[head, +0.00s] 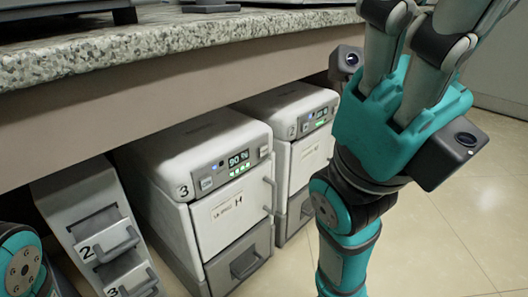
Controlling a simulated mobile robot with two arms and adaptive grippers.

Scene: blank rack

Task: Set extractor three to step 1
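Extractor three (215,140) is a white box-shaped unit marked 3, standing under the counter. Its sloped front panel has a lit display (238,158) that appears to read 90 %, with small green lights below it and a blue light to its left. A small button (206,183) sits at the panel's left and another (264,151) at its right. My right gripper (410,65) is raised at the upper right, away from the extractor, with its fingers pointing up. Its fingertips are cut off by the top edge. Of my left arm only a teal joint shows at bottom left; its gripper is out of view.
A similar unit marked 2 (286,103) stands to the right, partly hidden by my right arm. A rack (75,190) with handled slots marked 2 and 3 stands at the left. The granite counter (165,41) overhangs the units. Tiled floor (450,235) is clear at the right.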

